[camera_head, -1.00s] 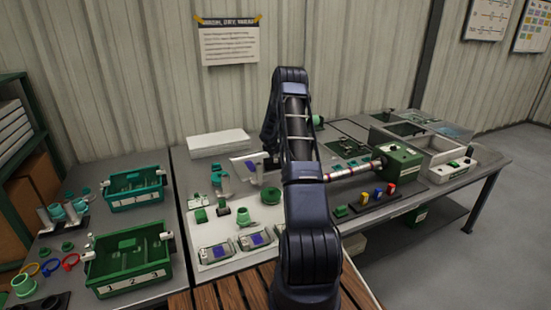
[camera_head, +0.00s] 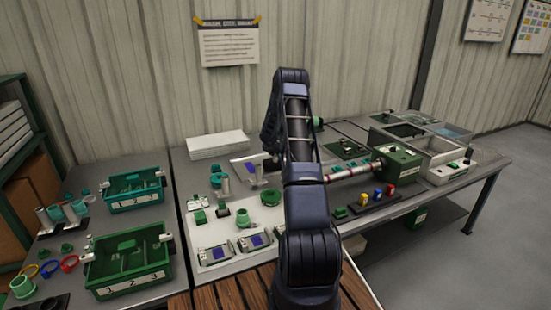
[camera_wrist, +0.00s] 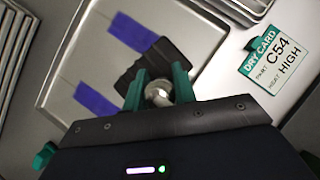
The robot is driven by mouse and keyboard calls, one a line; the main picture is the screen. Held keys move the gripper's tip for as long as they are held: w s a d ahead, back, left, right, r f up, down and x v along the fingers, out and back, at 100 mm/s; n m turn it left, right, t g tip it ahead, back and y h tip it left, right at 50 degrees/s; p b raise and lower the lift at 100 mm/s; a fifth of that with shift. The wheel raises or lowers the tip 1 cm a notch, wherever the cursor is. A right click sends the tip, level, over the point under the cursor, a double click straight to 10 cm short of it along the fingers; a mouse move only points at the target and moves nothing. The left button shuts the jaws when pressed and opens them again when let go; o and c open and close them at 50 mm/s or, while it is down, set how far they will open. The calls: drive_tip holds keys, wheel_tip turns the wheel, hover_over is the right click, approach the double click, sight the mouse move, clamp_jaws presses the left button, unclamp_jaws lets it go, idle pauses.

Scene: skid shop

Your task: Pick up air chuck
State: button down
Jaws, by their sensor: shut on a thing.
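My gripper (camera_wrist: 158,92) shows in the wrist view with its two teal fingers closed on a small round metal piece, which I take to be the air chuck (camera_wrist: 158,93). The metal piece sits between the fingers near their tips; the rest of it is hidden. A black block (camera_wrist: 150,60) lies just beyond the fingers, over a pale tray (camera_wrist: 195,30) with blue strips. I cannot tell whether the metal piece touches the black block. In the head view my arm hides most of the gripper and the held piece.
A dry card label (camera_wrist: 275,62) lies right of the tray. In the head view, green bins (camera_head: 128,276) stand at left, a white stack (camera_head: 217,144) at the back, and a green box with a rod (camera_head: 397,160) at right. Small parts crowd the bench.

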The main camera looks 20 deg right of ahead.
wheel_tip(320, 180, up, 18)
drive_tip(key=w+f, duration=0.1)
drive_tip(key=f, duration=0.3)
drive_tip(key=w+f, duration=0.1)
drive_tip(key=f, duration=0.4)
drive_tip(key=w+f, duration=0.1)
drive_tip(key=f, duration=0.4)
drive_tip(key=shift+f, duration=2.5)
drive_tip(key=c, duration=1.1)
unclamp_jaws()
drive_tip(key=shift+f, duration=0.15)
